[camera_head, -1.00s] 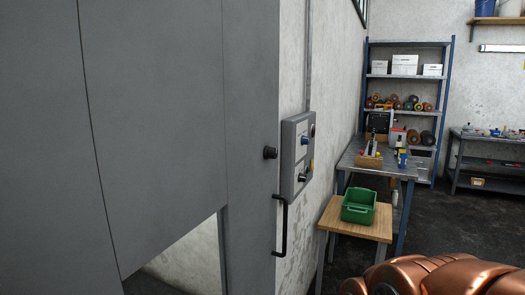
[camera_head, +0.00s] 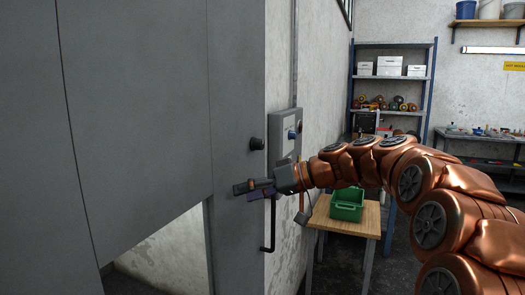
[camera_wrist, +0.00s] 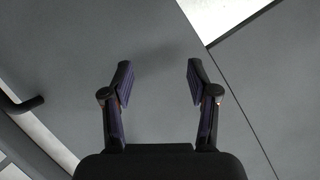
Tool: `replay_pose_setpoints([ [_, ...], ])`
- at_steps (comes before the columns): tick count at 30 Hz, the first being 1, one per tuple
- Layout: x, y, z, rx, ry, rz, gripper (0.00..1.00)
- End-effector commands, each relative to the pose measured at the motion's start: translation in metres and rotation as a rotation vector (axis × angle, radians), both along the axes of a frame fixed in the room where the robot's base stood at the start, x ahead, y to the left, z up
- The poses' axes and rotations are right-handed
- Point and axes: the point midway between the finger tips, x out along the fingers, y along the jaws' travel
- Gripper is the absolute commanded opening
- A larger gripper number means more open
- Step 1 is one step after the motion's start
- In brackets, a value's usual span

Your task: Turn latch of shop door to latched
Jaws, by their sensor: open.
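The grey shop door (camera_head: 150,110) fills the left of the head view. Its latch, a round black knob (camera_head: 257,144), sits near the door's right edge. A black bar handle (camera_head: 268,235) is below it, partly hidden by my gripper. My gripper (camera_head: 240,190) is in front of the door, a little below the knob, and points left. In the wrist view my gripper (camera_wrist: 158,80) has its two fingers apart with only grey door surface (camera_wrist: 150,35) beyond them. A dark bar end (camera_wrist: 25,104), probably the handle, shows at the left there. The knob is not seen in the wrist view.
A grey control box (camera_head: 286,133) is on the wall right of the door, partly behind my arm. A green bin (camera_head: 347,204) stands on a wooden table (camera_head: 350,226). A blue shelf rack (camera_head: 395,45) and a workbench (camera_head: 480,136) are farther back.

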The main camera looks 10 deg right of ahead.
Motion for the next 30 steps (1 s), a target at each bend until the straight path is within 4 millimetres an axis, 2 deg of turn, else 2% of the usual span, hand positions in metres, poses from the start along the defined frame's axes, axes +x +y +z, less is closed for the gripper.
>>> replay_pose_setpoints([
  [1, 0.019, -0.018, 0.009, 0.028, -0.067, -0.016, 0.59],
  [3, 0.039, -0.040, 0.026, 0.064, -0.163, -0.033, 0.59],
  [6, 0.061, -0.070, 0.048, 0.098, -0.292, -0.061, 0.59],
  [9, 0.075, -0.096, 0.063, 0.116, -0.393, -0.085, 0.59],
  [14, 0.085, -0.121, 0.079, 0.128, -0.489, -0.109, 0.59],
  [19, 0.091, -0.120, 0.083, 0.131, -0.512, -0.113, 0.59],
  [30, 0.121, -0.079, 0.083, 0.131, -0.507, -0.113, 0.59],
])
